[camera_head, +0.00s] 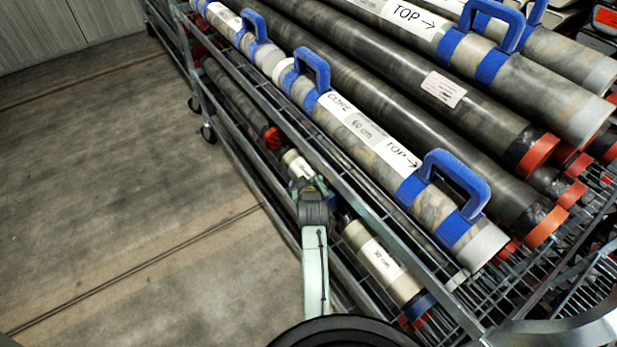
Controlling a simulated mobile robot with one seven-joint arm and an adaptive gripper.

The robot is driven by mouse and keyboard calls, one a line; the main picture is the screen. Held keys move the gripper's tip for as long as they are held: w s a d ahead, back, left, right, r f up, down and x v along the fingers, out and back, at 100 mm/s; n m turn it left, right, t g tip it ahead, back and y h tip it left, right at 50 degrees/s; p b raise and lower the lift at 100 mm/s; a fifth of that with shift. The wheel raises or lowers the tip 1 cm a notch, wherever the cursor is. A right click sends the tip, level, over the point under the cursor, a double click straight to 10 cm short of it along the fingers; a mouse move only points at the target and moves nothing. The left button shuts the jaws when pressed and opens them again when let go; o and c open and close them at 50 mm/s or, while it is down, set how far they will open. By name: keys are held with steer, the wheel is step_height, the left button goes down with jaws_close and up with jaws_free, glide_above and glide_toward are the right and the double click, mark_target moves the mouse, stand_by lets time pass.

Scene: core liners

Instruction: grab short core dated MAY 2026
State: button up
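A short pale core (375,257) with a white label and a blue end cap lies on the lower shelf, right of my arm. Its label seems to read "30 cm"; I cannot read a date. Another pale labelled piece (296,164) shows on the lower shelf just beyond my gripper. My arm hides the stretch between them, so I cannot tell whether they are one core. My gripper (309,186) reaches in at the lower shelf, close to the far pale piece. Its fingers are too small and dark to tell whether they are open or touching anything.
A wheeled wire rack (262,121) holds the cores. On its upper level lies a pale core (365,141) marked "60 cm" and "TOP", with blue handles (455,181), overhanging the lower shelf. Dark liners (440,150) with orange caps lie behind. The floor (120,190) left is clear.

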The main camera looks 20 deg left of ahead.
steer(key=shift+d, duration=0.1)
steer(key=c, duration=1.3)
steer(key=shift+w+r, duration=0.15)
steer(key=shift+r, duration=0.15)
steer(key=shift+c, duration=0.4)
